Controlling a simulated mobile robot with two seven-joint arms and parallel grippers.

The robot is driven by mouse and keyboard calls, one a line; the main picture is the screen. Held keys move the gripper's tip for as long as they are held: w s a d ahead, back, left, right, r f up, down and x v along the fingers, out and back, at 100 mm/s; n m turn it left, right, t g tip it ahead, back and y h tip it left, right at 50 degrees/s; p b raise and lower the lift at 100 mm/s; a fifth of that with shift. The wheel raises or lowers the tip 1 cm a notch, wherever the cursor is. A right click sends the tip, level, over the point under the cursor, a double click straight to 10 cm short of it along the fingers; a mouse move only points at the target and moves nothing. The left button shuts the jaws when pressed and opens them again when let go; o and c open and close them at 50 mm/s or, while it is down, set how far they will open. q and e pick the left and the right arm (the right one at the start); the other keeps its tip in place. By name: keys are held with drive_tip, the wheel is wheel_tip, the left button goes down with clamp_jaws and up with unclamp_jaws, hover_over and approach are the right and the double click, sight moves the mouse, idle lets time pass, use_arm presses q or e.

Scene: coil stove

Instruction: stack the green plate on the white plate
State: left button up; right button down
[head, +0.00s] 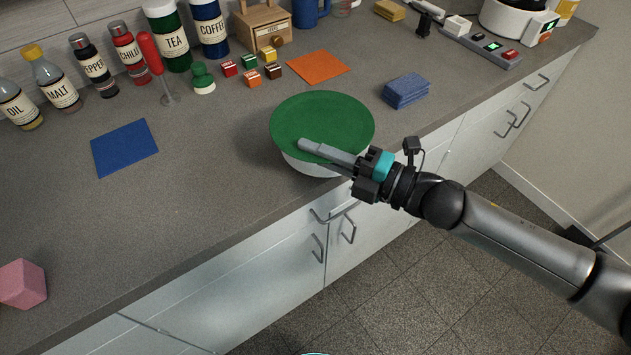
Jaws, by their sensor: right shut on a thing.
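The green plate (322,118) is a flat green disc near the counter's front edge. A white plate or bowl-like rim (303,165) shows under its front side; the green disc hides most of it. I cannot tell whether the two touch all round. My right gripper (312,148) comes in from the right and is shut on the green plate's near edge, one finger lying over its top. My left gripper is not in view.
A blue mat (124,147) and a pink block (22,284) lie left. An orange mat (318,67), small coloured blocks (250,78) and bottles (95,66) stand behind. Folded blue cloths (406,91) lie right. The counter left of the plates is clear.

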sight(315, 180)
drive_tip(key=shift+f+b, duration=0.9)
drive_tip(key=shift+f, duration=2.6)
drive_tip(key=shift+f, duration=0.1)
drive_tip(key=c, duration=1.5)
unclamp_jaws()
drive_tip(key=shift+f, duration=0.15)
drive_tip(key=o, duration=0.5)
drive_tip(key=shift+r, duration=0.25)
drive_tip(key=v, duration=1.2)
drive_tip(key=shift+f, duration=0.1)
